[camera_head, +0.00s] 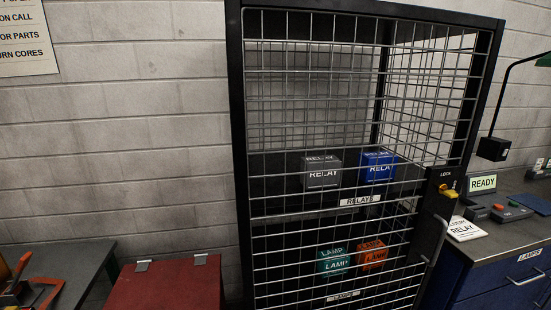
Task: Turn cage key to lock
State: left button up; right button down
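A tall black cage (238,130) with a wire mesh door stands in the middle and right of the head view, and its door appears closed. A yellow key (447,192) sits in the black lock plate on the door's right side, below a small white LOCK label (446,175). The key is small, and I cannot tell its exact turn. A grey door handle (438,242) is below it. Neither of my grippers shows in this view.
Inside the cage are grey and blue RELAY boxes (322,173) above teal and orange LAMP boxes (333,261). At right, a blue bench holds a READY display (482,184) and a RELAY card (466,229). A red chest (165,285) stands at lower left.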

aim_at(452, 194)
jog(key=z, duration=1.25)
